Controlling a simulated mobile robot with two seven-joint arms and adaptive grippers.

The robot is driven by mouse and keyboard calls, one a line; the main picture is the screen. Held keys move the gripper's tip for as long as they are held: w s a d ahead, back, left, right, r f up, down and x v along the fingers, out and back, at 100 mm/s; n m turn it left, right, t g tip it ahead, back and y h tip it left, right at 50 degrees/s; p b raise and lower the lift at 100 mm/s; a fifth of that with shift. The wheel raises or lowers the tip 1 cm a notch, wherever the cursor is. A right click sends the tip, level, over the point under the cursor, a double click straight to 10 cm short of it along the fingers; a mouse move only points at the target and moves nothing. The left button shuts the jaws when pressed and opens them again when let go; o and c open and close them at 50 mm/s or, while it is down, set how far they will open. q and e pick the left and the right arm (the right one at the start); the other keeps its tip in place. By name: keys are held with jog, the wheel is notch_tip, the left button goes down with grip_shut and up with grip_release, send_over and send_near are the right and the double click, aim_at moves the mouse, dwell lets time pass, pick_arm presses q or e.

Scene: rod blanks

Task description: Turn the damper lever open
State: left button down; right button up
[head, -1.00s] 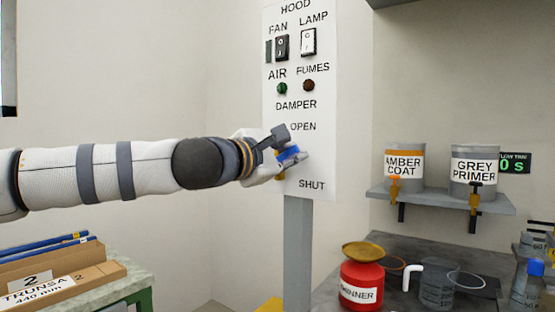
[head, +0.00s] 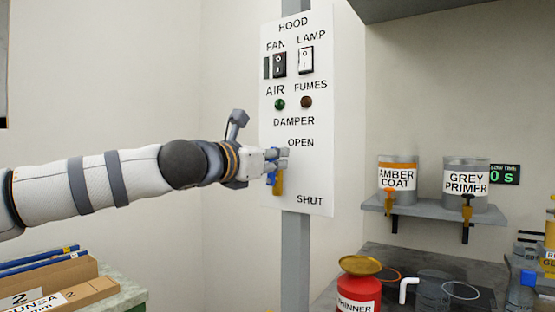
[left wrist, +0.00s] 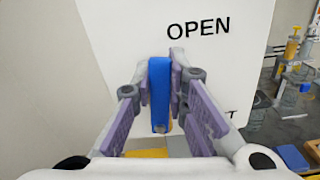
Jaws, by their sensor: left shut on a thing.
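The damper lever is a blue bar (left wrist: 160,90) in the left wrist view, standing nearly upright below the word OPEN on the white panel (head: 320,120). My left gripper (left wrist: 160,88) is shut on it, with a finger on each side. In the head view, my left gripper (head: 279,159) is at the panel's left edge, below and left of OPEN and well above SHUT. An orange-yellow piece (head: 279,183) shows just under the fingers there. The gripper hides most of the lever in the head view. My right gripper is not in view.
The panel also carries fan (head: 279,65) and lamp (head: 306,60) switches and is on a grey post (head: 295,260). At right, a shelf (head: 435,212) holds two paint pots above a bench with a red thinner can (head: 360,287). Boxes (head: 75,285) stand lower left.

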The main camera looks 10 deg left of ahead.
pick_arm(q)
jog(key=shift+w+a+n, duration=0.1)
jog(key=shift+a+n, duration=0.25)
jog(key=shift+n, duration=0.35)
jog(key=c, duration=1.6)
grip_release()
jog(key=shift+o, duration=0.2)
jog(key=v, duration=1.2)
